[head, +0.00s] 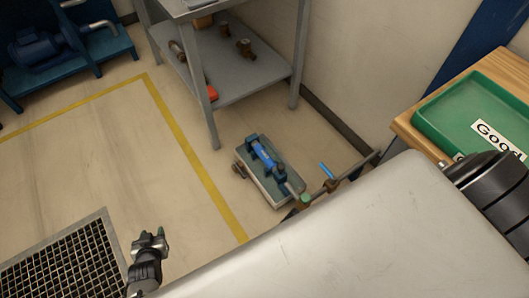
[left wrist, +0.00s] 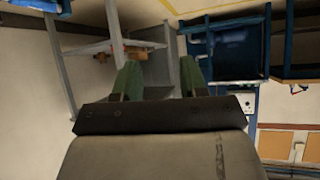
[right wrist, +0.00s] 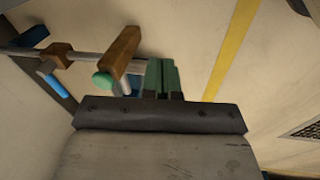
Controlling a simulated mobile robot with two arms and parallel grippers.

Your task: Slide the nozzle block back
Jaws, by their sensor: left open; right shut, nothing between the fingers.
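A pipe with brown fittings shows in the right wrist view; one brown block (right wrist: 123,55) has a green knob (right wrist: 103,80) beside it. A second brown block (right wrist: 60,54) sits further left on the pipe. I cannot tell for sure which part is the nozzle block. In the head view the green knob (head: 305,199) shows low at the centre. My right gripper (right wrist: 162,68) is shut and empty, close to the right of the first brown block in that view; contact is unclear. My left gripper (head: 149,238) is open and empty, above the floor, and also shows in its wrist view (left wrist: 159,75).
A small wheeled unit with a blue cylinder (head: 266,160) stands on the floor. A blue-handled valve (head: 328,172) is beside it. A grey shelf table (head: 245,78) stands behind. A green tray (head: 470,108) lies on a wooden bench at right.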

